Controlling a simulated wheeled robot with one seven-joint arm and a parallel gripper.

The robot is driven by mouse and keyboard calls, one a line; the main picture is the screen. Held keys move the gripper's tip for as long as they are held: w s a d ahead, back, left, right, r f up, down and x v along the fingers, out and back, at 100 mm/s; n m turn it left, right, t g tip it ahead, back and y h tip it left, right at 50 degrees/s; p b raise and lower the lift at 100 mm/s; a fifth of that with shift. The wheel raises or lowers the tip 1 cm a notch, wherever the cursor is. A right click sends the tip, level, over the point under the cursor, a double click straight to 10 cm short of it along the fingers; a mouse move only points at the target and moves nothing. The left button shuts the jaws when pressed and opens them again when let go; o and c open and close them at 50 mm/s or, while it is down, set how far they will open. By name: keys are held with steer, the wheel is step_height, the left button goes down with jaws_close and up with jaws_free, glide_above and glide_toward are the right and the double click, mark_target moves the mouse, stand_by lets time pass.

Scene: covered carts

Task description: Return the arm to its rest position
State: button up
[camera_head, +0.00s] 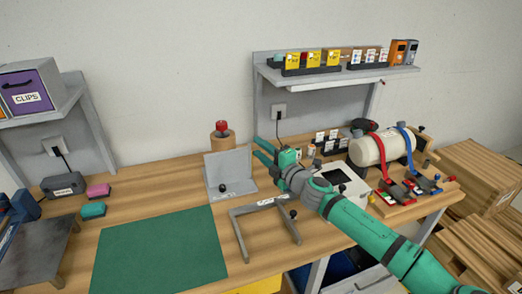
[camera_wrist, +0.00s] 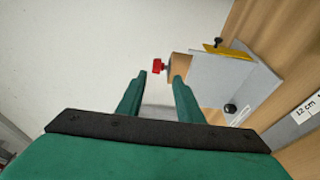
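My arm is green with dark joints and reaches in from the lower right in the head view. My gripper (camera_head: 262,158) is above the back of the wooden bench, just right of a grey angle plate (camera_head: 228,167). In the wrist view my gripper (camera_wrist: 160,95) shows two green fingers spread apart with nothing between them. The fingers point toward the pale wall. The angle plate also shows in the wrist view (camera_wrist: 215,85), right of the fingers and apart from them.
A brown cylinder with a red top (camera_head: 222,137) stands behind the plate. A grey frame (camera_head: 240,235) and green mat (camera_head: 165,250) lie in front. A shelf (camera_head: 335,75) hangs above. A white tank (camera_head: 372,150) with straps stands right, near the arm. Pallets (camera_head: 480,215) are at far right.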

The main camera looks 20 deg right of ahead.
steer(key=s+a+r+m+t+y, duration=0.1)
steer(key=s+a+r+m+t, duration=0.3)
steer(key=a, duration=1.1)
steer(key=s+a+f+m+t+y, duration=0.15)
steer(key=s+a+m, duration=0.55)
steer(key=a, duration=0.7)
steer(key=s+f+m+g+h, duration=0.3)
steer(key=s+f+m+h, duration=0.9)
steer(key=s+f, duration=1.1)
steer(key=s+d+f+g+y, duration=0.2)
steer(key=s+d, duration=0.1)
steer(key=s, duration=0.9)
steer(key=s+d+f+n+g+y, duration=0.1)
steer(key=s+d+f+g+y, duration=0.1)
steer(key=s, duration=1)
steer(key=shift+d+f, duration=0.75)
steer(key=shift+d, duration=0.2)
